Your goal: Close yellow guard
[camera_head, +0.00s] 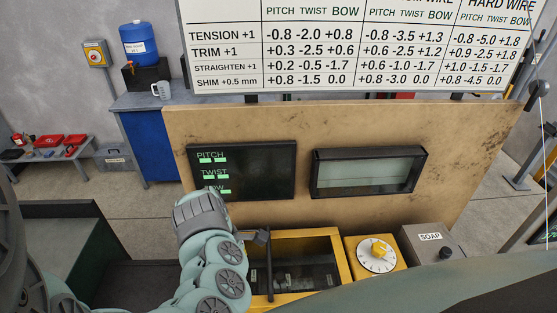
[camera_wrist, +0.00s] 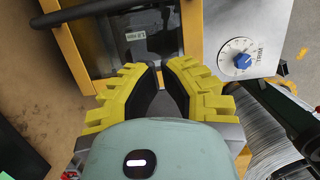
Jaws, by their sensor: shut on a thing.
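The yellow guard (camera_head: 342,262) is a yellow frame around a dark window, low in the middle of the head view. A dark upright bar (camera_head: 269,268) crosses its left part. The guard's yellow edge (camera_wrist: 74,52) also shows at the upper left of the wrist view, with a small label behind the dark pane.
A yellow box with a dial (camera_head: 377,254) and a grey SOAP box (camera_head: 430,243) stand right of the guard. A TRIM dial (camera_wrist: 238,58) is right of my fingers. A tan panel with two screens (camera_head: 242,171) rises behind.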

